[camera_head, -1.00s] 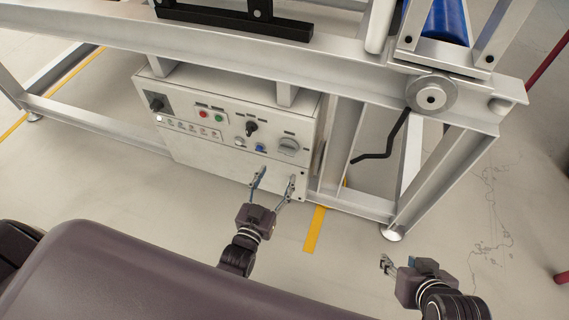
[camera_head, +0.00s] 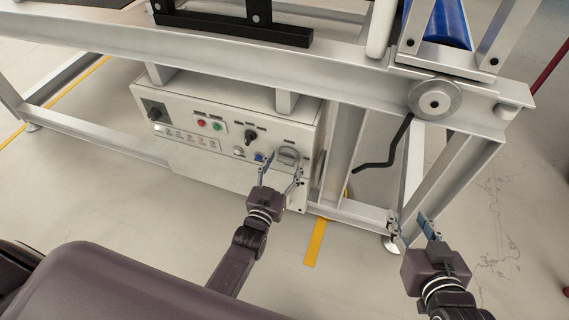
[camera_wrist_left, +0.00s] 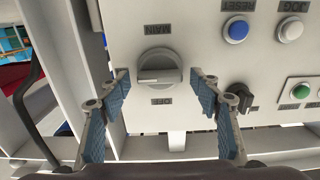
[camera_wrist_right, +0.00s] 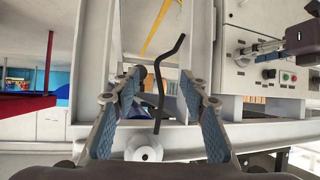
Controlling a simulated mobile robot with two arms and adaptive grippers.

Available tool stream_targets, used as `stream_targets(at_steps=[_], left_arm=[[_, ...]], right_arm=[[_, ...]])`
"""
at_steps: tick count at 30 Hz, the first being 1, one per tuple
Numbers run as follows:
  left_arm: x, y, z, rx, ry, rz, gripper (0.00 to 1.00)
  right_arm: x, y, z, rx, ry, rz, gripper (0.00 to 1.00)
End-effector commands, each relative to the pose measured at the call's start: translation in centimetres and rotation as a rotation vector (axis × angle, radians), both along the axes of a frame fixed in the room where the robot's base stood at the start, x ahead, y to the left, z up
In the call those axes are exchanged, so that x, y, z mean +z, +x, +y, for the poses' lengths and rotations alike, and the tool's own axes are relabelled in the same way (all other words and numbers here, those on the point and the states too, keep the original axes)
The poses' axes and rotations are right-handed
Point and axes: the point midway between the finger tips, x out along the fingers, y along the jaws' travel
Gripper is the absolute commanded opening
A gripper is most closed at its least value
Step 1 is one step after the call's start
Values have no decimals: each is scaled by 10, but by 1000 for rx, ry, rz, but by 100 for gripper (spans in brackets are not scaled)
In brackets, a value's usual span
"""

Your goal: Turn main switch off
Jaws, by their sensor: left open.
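The main switch is a round grey rotary knob (camera_head: 288,155) at the right end of the control box's front. In the left wrist view the knob (camera_wrist_left: 158,68) has a raised grip bar lying roughly level, between the upside-down labels MAIN above and OFF below. My left gripper (camera_head: 282,165) is open in front of the knob. Its fingertips stand on either side of the knob in the left wrist view; contact cannot be told. My right gripper (camera_head: 408,220) is open and empty near the frame's right leg; its spread fingers also show in the right wrist view (camera_wrist_right: 160,88).
The control box (camera_head: 200,165) also carries a blue button (camera_wrist_left: 236,31), a white button (camera_wrist_left: 289,29), a green button (camera_wrist_left: 302,91) and a small black selector (camera_wrist_left: 238,97) close to my left fingers. A black crank (camera_head: 385,160) hangs beside the metal frame (camera_head: 350,205).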

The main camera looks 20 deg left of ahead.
Motion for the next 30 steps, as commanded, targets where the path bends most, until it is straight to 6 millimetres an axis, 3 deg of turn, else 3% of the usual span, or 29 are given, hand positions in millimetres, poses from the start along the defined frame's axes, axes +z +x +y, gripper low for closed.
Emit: stream_targets(at_steps=[8, 19, 30], left_arm=[[0, 1, 0, 0, 0, 1, 57], [0, 0, 0, 0, 0, 1, 16], [0, 0, 0, 0, -63, 5, 16]], right_arm=[[1, 1, 0, 0, 1, -4, 40], [0, 0, 0, 0, 1, -3, 40], [-10, -9, -4, -6, -15, 63, 40]])
